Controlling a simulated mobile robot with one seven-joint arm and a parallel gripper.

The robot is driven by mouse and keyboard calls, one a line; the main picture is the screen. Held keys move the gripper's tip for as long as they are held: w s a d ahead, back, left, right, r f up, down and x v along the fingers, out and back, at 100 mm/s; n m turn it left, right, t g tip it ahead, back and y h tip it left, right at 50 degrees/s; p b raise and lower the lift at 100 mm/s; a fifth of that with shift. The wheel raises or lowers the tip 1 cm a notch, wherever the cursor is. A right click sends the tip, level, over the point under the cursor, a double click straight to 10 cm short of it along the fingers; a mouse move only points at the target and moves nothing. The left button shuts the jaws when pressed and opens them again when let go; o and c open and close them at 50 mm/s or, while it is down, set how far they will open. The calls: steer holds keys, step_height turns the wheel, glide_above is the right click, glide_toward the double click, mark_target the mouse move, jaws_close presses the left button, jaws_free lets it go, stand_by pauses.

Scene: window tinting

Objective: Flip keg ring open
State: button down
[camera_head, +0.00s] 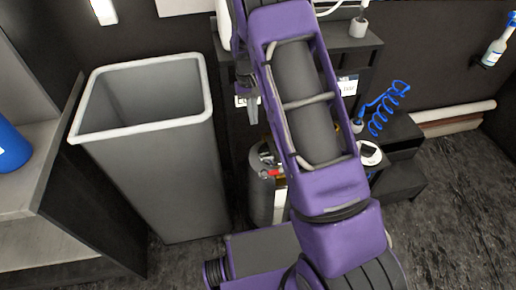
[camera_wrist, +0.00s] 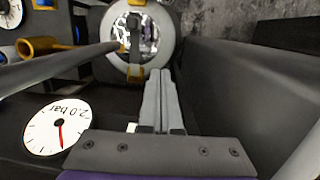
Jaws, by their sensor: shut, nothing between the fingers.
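The keg (camera_head: 262,200) is a dark metal cylinder standing on the floor behind my purple arm, partly hidden by it. A small red part (camera_head: 272,173) shows near its top. In the wrist view, the round keg top (camera_wrist: 110,68) has a grey rim around a shiny middle, with gold-coloured pieces at its edge. I cannot tell which part is the keg ring or whether it is flipped. My gripper (camera_wrist: 160,72) is shut and empty, its fingertips close to the near rim; I cannot tell if they touch. In the head view, it (camera_head: 252,108) is above the keg.
A tall grey bin (camera_head: 150,170) stands left of the keg. A white dial reading 2.0 bar (camera_wrist: 57,127) is beside my gripper. A dark cabinet (camera_head: 350,60), a blue coiled hose (camera_head: 385,108) and dark steps (camera_head: 400,180) are at the right. Floor at the lower right is clear.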

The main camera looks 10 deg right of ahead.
mark_target(270, 173)
steer(key=shift+g+y, duration=0.3)
steer(key=shift+g, duration=0.4)
steer(key=x, duration=0.4)
steer(key=b+x, duration=0.1)
steer(key=x, duration=0.3)
steer(key=s+x, duration=0.1)
steer(key=x, duration=0.4)
steer(key=shift+d+r, duration=0.2)
steer(key=shift+d, duration=0.2)
steer(key=s, duration=0.3)
steer(key=shift+s, duration=0.5)
